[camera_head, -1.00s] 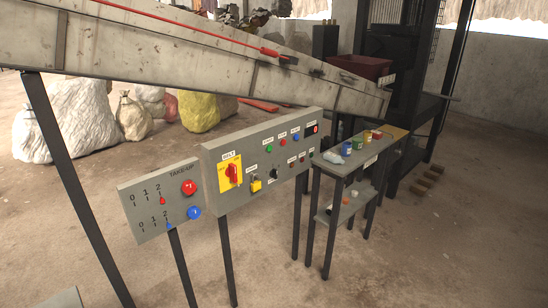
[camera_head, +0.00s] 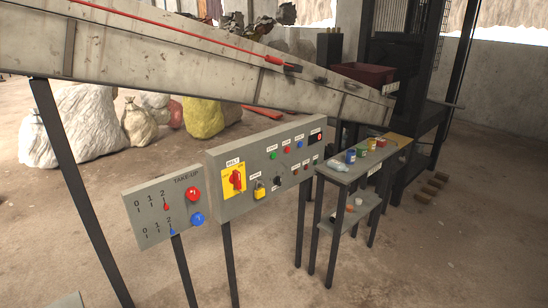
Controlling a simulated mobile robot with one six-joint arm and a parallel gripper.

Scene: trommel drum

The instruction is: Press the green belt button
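The green belt button (camera_head: 273,155) is a small round green button on the upper part of the grey belt control panel (camera_head: 224,207), in the camera_head view. A red rotary switch on a yellow plate (camera_head: 233,178) is on the panel's left side under a BELT label. A yellow padlock (camera_head: 260,191) is beside it. The small labels above the buttons are too small to read. My gripper is not in view.
The grey TAKE-UP panel (camera_head: 153,233) with red and blue knobs stands in front, at left. A narrow shelf table (camera_head: 342,174) with small coloured containers stands right of the belt panel. The conveyor (camera_head: 180,72) slopes behind. Open floor (camera_head: 440,260) lies at right.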

